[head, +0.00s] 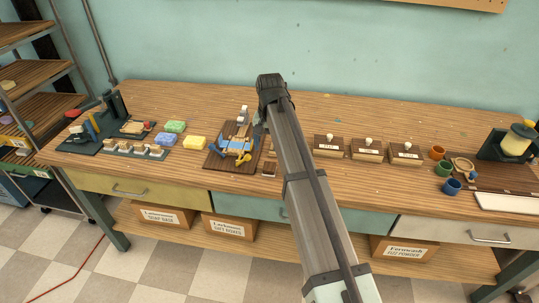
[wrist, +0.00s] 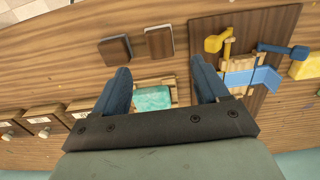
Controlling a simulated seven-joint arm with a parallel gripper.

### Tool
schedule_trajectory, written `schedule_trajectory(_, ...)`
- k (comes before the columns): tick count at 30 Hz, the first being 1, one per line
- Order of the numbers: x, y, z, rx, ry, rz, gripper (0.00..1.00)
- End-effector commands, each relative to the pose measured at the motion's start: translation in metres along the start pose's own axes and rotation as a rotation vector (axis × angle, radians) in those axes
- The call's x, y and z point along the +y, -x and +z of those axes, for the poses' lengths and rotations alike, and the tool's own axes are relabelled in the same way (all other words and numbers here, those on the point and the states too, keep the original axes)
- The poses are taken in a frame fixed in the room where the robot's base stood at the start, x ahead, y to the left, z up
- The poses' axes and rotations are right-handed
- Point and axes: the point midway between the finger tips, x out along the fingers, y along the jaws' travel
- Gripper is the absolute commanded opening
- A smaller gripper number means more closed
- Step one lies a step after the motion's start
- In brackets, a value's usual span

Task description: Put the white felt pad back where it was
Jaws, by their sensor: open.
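My gripper (wrist: 160,88) is open in the wrist view, its two blue fingers spread above a small wooden tray holding a teal soap bar (wrist: 152,98). Nothing is visibly gripped. Two small brown blocks lie beyond the fingers: one has a whitish edge (wrist: 159,41), perhaps the white felt pad, and the other has a greyish edge (wrist: 115,48). Both lie apart on the bench, beside a dark wooden board. Their undersides are hidden. In the head view my arm covers most of this area, and the gripper is largely hidden behind it.
The dark board (head: 218,161) holds blue and yellow tools. Yellow (head: 195,143), green and blue sponge-like blocks lie left of it. Labelled wooden boxes with white knobs (head: 367,151) stand right of my arm. Small coloured cups (head: 443,169) are farther right. The bench's back strip is mostly clear.

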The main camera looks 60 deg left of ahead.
Motion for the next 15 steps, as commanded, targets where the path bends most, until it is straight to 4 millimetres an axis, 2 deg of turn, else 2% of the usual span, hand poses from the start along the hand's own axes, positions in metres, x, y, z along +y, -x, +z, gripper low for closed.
schedule_trajectory(1, 0.0, 0.008, -0.001, 0.002, 0.0, -0.001, 0.74)
schedule_trajectory(6, 0.0, 0.022, 0.0, 0.0, 0.0, 0.0, 0.74)
schedule_trajectory(15, 0.0, 0.027, 0.0, 0.0, 0.0, 0.0, 0.74)
